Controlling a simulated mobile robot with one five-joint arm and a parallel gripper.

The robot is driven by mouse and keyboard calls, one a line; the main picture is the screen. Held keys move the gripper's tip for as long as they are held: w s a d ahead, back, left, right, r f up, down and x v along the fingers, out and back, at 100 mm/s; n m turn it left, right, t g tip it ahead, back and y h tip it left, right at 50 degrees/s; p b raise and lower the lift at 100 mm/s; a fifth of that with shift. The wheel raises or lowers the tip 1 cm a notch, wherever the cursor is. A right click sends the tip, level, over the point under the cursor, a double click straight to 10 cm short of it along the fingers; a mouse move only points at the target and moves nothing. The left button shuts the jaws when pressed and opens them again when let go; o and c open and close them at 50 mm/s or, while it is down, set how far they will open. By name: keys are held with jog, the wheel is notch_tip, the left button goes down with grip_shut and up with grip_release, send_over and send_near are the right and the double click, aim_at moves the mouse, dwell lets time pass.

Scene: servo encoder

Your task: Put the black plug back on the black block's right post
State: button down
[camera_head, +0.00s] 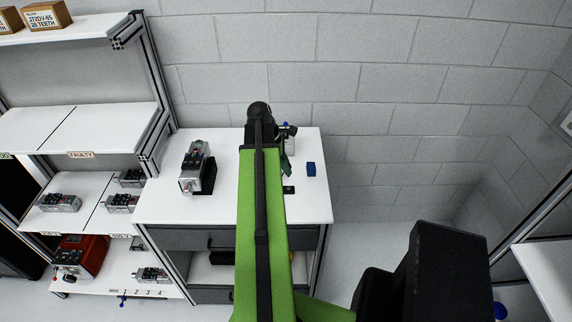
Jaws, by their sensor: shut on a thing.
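My green arm reaches up the middle of the view over the white workbench top. I cannot make out the block's posts. A small black piece (289,189) lies just right of my arm.
A small blue block (311,169) stands on the bench right of my arm. The white bench top (225,205) is clear between the servo unit and my arm. Shelves with more servo units (60,202) stand at the left. A block wall is behind the bench.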

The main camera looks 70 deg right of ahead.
jog(key=shift+f+b, duration=3.05)
jog(key=shift+f, duration=0.25)
jog(key=shift+f, duration=0.15)
jog(key=c, duration=1.3)
grip_release()
jog(key=shift+c, duration=0.2)
notch_tip(320, 180, up, 7)
jog(key=p, duration=0.7)
